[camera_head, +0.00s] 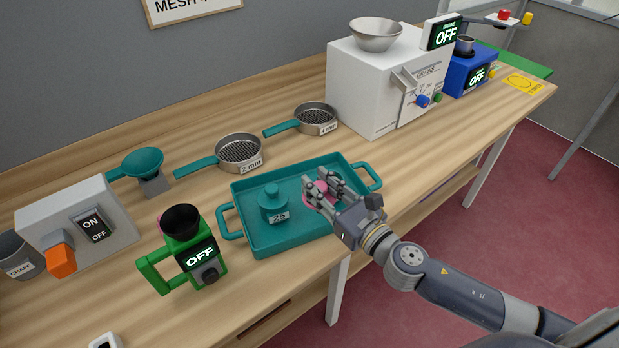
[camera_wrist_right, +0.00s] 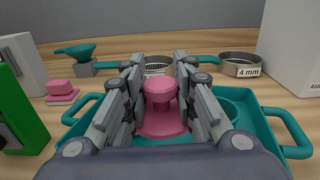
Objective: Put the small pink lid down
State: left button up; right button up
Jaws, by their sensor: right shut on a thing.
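The small pink lid (camera_wrist_right: 159,112) is a disc with a round knob. My right gripper (camera_head: 322,190) is shut on it, with fingers either side of the knob in the right wrist view (camera_wrist_right: 160,95). In the head view the pink lid (camera_head: 316,193) is mostly hidden by the fingers, over the right half of the teal tray (camera_head: 262,246). I cannot tell whether it touches anything below. A teal lidded pot marked 25 (camera_head: 273,203) stands in the tray's left half. A teal round rim (camera_wrist_right: 238,97) shows right of the lid in the wrist view. My left gripper is not in view.
Sieves marked 2 mm (camera_head: 239,151) and 4 mm (camera_head: 317,117) lie behind the tray. A green device (camera_head: 182,258) stands to its left, with a pink block (camera_wrist_right: 61,89) behind it. A white machine (camera_head: 372,86) stands at back right. Bare table lies right of the tray.

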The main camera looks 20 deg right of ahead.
jog(key=shift+w+a+f, duration=0.15)
jog(key=shift+w+f, duration=0.9)
jog(key=shift+w, duration=0.15)
jog(key=shift+w+a+f, duration=0.15)
jog(key=shift+w+f, duration=0.85)
jog(key=shift+w, duration=0.2)
jog(key=shift+b, duration=0.3)
jog(key=shift+f+b, duration=0.55)
jog(key=shift+f, duration=0.05)
jog(key=o, duration=0.9)
jog(key=shift+c, duration=0.2)
jog(key=shift+r, duration=0.1)
